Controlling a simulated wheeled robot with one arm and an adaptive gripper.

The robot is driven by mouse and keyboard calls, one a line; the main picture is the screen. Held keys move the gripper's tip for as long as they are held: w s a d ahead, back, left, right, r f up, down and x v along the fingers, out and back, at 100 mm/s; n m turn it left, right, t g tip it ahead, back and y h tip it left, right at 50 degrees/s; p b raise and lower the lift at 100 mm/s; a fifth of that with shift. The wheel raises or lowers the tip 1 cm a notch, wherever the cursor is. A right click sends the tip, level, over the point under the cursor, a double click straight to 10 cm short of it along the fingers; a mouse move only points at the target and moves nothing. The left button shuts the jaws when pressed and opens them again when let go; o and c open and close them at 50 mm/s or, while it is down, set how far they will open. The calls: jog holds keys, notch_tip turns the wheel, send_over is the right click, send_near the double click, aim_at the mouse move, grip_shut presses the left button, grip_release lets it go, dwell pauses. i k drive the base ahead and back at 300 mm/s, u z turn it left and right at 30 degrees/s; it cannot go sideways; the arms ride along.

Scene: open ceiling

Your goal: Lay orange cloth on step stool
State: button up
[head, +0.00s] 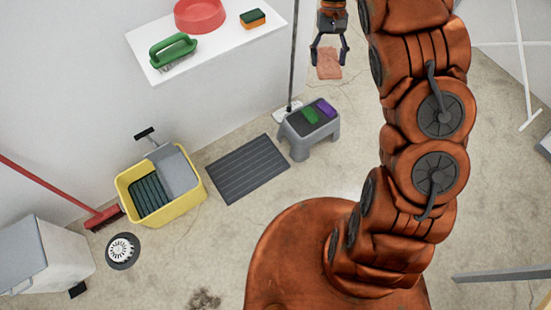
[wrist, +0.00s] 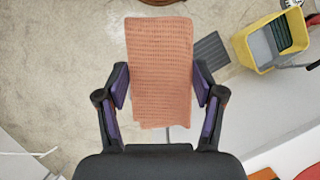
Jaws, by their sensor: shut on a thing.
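The orange cloth (head: 328,68) hangs from my gripper (head: 329,48) in the head view, in the air. In the wrist view the cloth (wrist: 160,65) lies between the two fingers of my gripper (wrist: 160,84), which is shut on it. The grey step stool (head: 297,135) stands on the floor with a dark top. A green item (head: 310,115) and a purple item (head: 326,107) lie on its top. The cloth appears above and right of the stool in the head view. I cannot make out the stool in the wrist view.
A mop (head: 291,90) stands beside the stool. A dark mat (head: 247,168) and a yellow mop bucket (head: 193,205) are to the left. A white shelf (head: 215,47) holds a green brush (head: 172,50), a red basin (head: 200,15) and a sponge (head: 252,18). Floor right of the stool is clear.

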aim_at(295, 126)
jog(key=z, duration=0.85)
jog(key=k, duration=0.4)
jog(key=u, duration=2.6)
